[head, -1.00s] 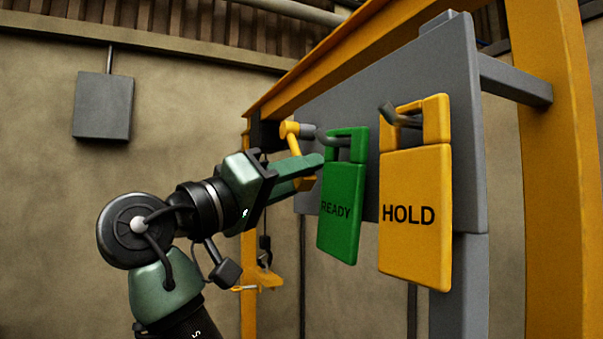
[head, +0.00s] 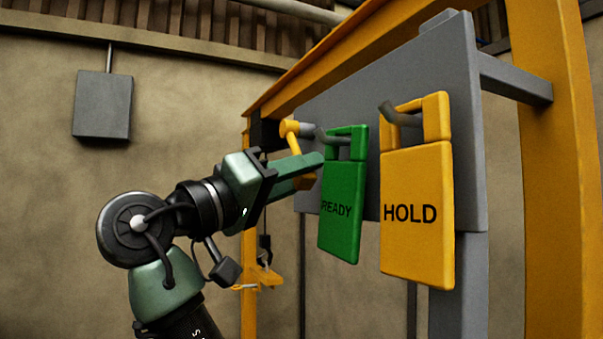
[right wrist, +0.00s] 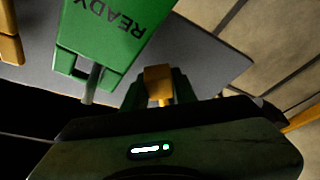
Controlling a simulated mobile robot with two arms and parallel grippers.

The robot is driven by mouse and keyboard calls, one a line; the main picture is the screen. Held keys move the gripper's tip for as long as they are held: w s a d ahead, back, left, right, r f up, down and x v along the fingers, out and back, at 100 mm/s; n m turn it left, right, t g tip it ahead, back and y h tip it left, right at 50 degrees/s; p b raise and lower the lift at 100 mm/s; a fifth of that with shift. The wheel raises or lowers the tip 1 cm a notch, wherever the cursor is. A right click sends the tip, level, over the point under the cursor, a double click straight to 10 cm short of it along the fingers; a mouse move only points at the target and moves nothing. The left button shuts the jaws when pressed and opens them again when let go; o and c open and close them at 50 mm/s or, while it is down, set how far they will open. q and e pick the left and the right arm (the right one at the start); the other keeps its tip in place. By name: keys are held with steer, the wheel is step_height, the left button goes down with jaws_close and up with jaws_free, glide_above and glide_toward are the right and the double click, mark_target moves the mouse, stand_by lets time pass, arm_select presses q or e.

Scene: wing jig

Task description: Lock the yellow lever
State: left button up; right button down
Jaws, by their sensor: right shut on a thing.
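The yellow lever (head: 293,143) is mounted on a grey pivot on the grey panel, left of the green READY tag. It hangs down from the pivot, slightly to the right, with a block-shaped grip at its lower end. My right gripper (head: 308,173) is shut on that grip. In the right wrist view the yellow grip (right wrist: 158,80) sits between the two green fingers (right wrist: 160,90). The fingers partly hide the lever, and the READY tag stands close to the fingertips. My left gripper is in neither view.
The green READY tag (head: 341,205) and the yellow HOLD tag (head: 416,225) hang from grey pegs on the grey panel (head: 440,70), right of my gripper. A yellow frame post (head: 565,180) stands at the right. A grey box (head: 102,105) is on the back wall.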

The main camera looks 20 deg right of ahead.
stand_by(0.5)
steer(key=shift+s+r+n+y+b, duration=0.1)
steer(key=shift+s+n+y+b, duration=0.2)
steer(key=shift+n+b, duration=0.1)
steer(key=shift+s+r+n+t, duration=0.1)
steer(key=shift+r+n+t, duration=0.15)
steer(key=shift+n, duration=0.25)
steer(key=c, duration=1.5)
jaws_free()
steer(key=shift+c, duration=0.2)
steer(key=shift+o, duration=0.7)
steer(key=shift+d, duration=0.15)
steer(key=shift+f, duration=0.1)
